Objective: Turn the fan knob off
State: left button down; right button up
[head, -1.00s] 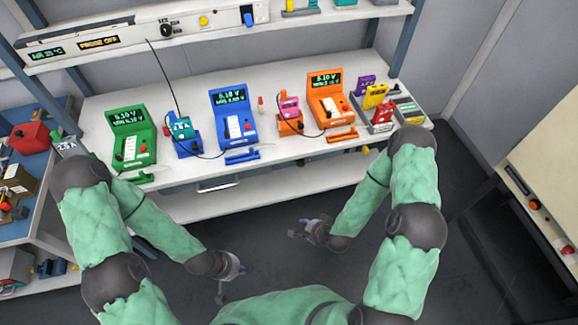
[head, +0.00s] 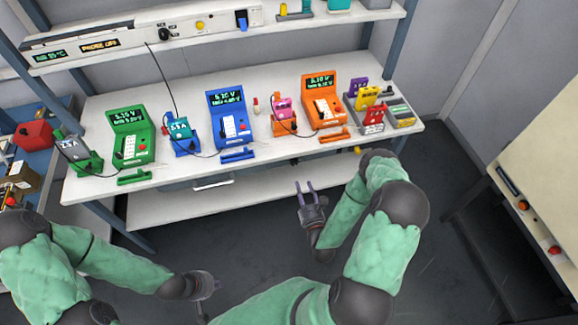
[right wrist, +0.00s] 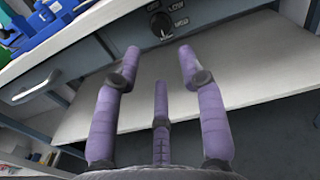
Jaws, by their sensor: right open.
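In the right wrist view a round black knob (right wrist: 161,24) sits on the grey front panel under the worktop. Small dark labels surround it; one reads LOW, the others are partly unclear. Its pointer setting cannot be told. My right gripper (right wrist: 160,53) is open and empty, its fingers aimed toward the panel and apart from the knob.
The white worktop (head: 285,155) carries green, blue and orange meters. A lower shelf (head: 165,207) lies under it, and a drawer handle (right wrist: 36,87) is left of the knob. Another black knob (head: 164,33) sits on the upper shelf. The floor between is clear.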

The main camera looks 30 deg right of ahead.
aim_at(295, 164)
jog(key=b+x, duration=0.1)
jog(key=x, duration=0.9)
jog(key=shift+w+b, duration=0.3)
jog(key=shift+w, duration=0.05)
grip_shut()
